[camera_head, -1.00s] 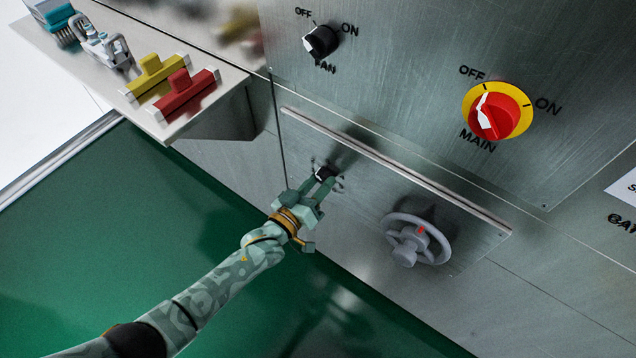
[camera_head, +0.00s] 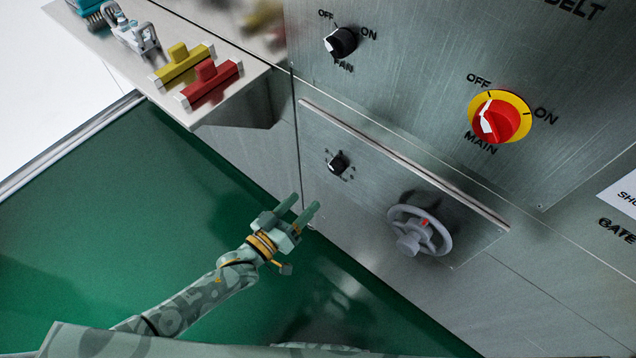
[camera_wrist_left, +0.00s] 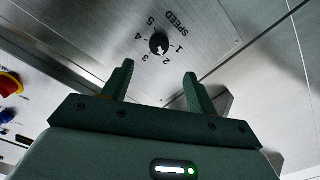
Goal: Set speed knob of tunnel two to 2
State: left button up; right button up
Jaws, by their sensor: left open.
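The small black speed knob (camera_head: 338,164) sits on the lower steel panel, with small markings around it. The left wrist view shows the knob (camera_wrist_left: 159,43) with the word SPEED and numbers 1 to 5. Its small pale mark appears to point down toward the 2, though it is hard to read exactly. My left gripper (camera_head: 304,203) is open and empty, below and left of the knob in the head view, apart from it. Its two fingers (camera_wrist_left: 160,74) point toward the panel in the left wrist view. My right gripper is not in view.
A grey handwheel (camera_head: 420,231) is right of the knob, below a metal rail (camera_head: 400,160). Above are the black FAN knob (camera_head: 341,42) and red MAIN switch (camera_head: 499,118). A shelf (camera_head: 262,88) with red and yellow blocks juts out at upper left.

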pick_arm(q)
jog(key=v, duration=0.5)
jog(key=shift+p, duration=0.35)
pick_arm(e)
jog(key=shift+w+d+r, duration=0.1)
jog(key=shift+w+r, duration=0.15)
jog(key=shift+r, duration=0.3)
